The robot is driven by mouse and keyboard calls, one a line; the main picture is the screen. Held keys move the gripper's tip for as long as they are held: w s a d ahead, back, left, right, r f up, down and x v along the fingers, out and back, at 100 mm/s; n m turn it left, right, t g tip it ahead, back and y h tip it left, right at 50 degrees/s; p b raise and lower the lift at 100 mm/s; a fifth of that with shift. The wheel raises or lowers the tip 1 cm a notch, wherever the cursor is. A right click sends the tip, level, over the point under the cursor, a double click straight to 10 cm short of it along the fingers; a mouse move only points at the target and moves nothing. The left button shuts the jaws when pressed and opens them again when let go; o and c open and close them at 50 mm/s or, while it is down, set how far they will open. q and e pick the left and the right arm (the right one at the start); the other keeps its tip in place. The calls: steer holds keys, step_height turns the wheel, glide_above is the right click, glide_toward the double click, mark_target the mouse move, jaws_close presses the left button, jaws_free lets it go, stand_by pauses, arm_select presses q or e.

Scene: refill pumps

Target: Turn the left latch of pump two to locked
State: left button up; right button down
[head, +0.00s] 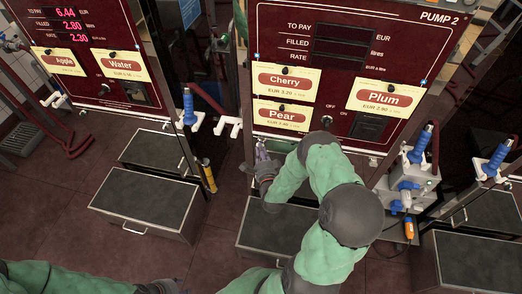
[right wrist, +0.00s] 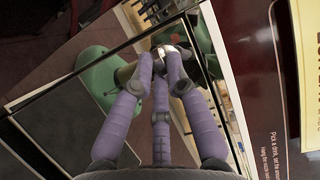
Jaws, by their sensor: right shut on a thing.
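Pump two (head: 345,118) is a dark red panel marked PUMP 2 in the head view. My right gripper (head: 262,152) is at its lower left edge, just below the Pear sign. In the right wrist view the purple fingers of my right gripper (right wrist: 161,60) close together on a small silvery piece, the left latch (right wrist: 174,49), beside a dark glossy panel with a pale edge. The fingers hide most of the latch, so its angle cannot be told. A dark end of my left arm (head: 162,287) shows at the bottom edge of the head view; its fingers are not clear.
A dark-topped box (head: 270,236) stands on the floor below pump two. A grey unit with a blue-handled nozzle (head: 418,148) is at its right. Another pump (head: 85,45) and a box (head: 145,205) stand at the left. Open floor lies in front of the left box.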

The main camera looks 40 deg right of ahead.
steer(key=shift+w+a+r+n+g+h+p, duration=0.1)
steer(key=shift+r+n+g+h+p, duration=0.15)
steer(key=shift+n+g+p, duration=1.45)
steer(key=shift+r+n+g+h+p, duration=0.1)
steer(key=shift+n+g+h+p, duration=0.45)
steer(key=shift+n, duration=2.1)
steer(key=shift+w+a+r+n+g+h+p, duration=0.1)
steer(key=shift+r+n+g+p, duration=0.1)
steer(key=shift+n+g+p, duration=1.6)
steer(key=shift+n+t+b, duration=0.35)
steer(key=c, duration=1.5)
jaws_free()
